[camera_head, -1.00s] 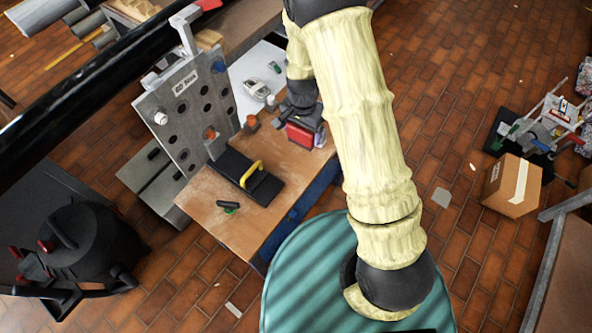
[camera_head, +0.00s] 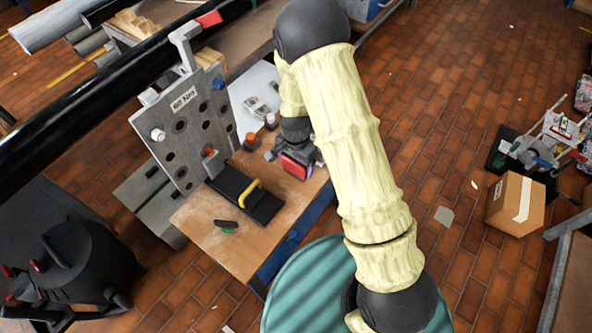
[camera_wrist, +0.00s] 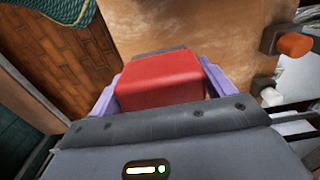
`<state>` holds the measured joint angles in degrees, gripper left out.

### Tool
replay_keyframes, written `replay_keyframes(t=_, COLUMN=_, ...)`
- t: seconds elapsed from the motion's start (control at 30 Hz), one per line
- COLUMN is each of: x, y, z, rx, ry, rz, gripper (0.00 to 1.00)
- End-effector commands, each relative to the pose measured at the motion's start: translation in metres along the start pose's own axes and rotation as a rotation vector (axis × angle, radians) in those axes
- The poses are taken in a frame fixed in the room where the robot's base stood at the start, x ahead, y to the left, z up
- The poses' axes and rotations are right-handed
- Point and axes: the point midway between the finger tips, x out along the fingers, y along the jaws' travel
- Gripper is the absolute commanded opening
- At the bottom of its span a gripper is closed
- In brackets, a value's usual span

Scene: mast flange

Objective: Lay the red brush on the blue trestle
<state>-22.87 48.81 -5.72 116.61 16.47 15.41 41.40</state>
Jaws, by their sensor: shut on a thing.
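My gripper (camera_head: 297,163) has purple fingers, which are shut on the red brush (camera_wrist: 160,80). The brush shows as a red block with a dark strip at its far end. In the head view the red brush (camera_head: 294,167) is at the right side of a wooden-topped bench. This bench has a blue side (camera_head: 275,262) and may be the blue trestle. I cannot tell whether the brush touches the top. Another blue part (camera_head: 366,9) shows at the top edge, mostly cut off.
A grey plate with holes (camera_head: 183,125) stands by the bench's left. A black block with a yellow handle (camera_head: 252,190), a green-and-black tool (camera_head: 227,226) and orange-topped parts (camera_head: 271,120) sit close by. A teal round surface (camera_head: 310,285) is in front.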

Motion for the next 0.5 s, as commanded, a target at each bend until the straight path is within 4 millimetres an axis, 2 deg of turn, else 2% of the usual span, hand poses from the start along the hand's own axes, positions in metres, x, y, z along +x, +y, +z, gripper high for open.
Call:
replay_keyframes(t=0.27, x=0.001, y=0.000, z=0.000, rx=0.000, ry=0.001, rz=-0.001, gripper=0.60)
replay_keyframes(t=0.5, x=0.031, y=0.000, z=-0.001, rx=0.000, ry=0.000, rz=0.001, gripper=0.60)
